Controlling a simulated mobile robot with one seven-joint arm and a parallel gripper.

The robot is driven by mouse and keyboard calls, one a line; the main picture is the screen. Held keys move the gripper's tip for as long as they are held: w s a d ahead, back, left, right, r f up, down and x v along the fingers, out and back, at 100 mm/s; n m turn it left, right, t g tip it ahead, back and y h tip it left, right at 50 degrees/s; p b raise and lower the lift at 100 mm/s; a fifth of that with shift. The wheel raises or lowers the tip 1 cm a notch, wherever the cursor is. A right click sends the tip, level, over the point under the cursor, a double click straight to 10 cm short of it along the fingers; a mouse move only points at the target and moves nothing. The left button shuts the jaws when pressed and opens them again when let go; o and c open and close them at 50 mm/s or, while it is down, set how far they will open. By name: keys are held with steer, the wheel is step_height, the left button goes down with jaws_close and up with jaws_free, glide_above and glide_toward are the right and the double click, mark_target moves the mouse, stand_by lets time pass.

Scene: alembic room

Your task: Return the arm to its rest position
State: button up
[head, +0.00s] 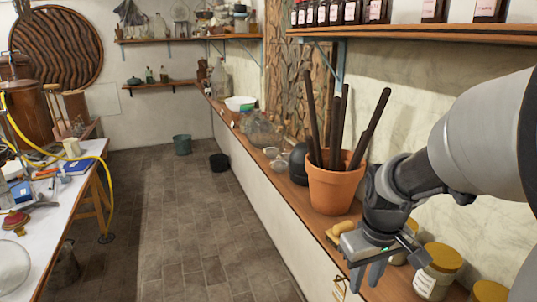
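My arm comes in from the right edge and reaches down over the long wooden shelf (290,190) along the right wall. My gripper (367,278) points down near the shelf's front edge, in front of the terracotta pot and left of the yellow-lidded jars. Its two fingers show a gap between them, with nothing seen held. The fingertips are small in view, and I cannot tell whether they touch anything.
The terracotta pot (333,190) with several dark rods stands close behind my gripper. Yellow-lidded jars (437,272) stand to its right. An upper shelf (440,33) holds bottles. A cluttered table (50,210) is at left. The tiled floor (185,225) between is mostly clear.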

steer(key=s+a+r+m+t, duration=0.2)
steer(key=s+a+r, duration=0.5)
steer(key=s+r, duration=0.4)
steer(key=shift+r+m+t+y, duration=0.3)
steer(key=shift+m+t, duration=0.1)
steer(key=shift+t, duration=0.5)
steer(key=shift+w+d, duration=0.1)
steer(key=shift+d, duration=0.05)
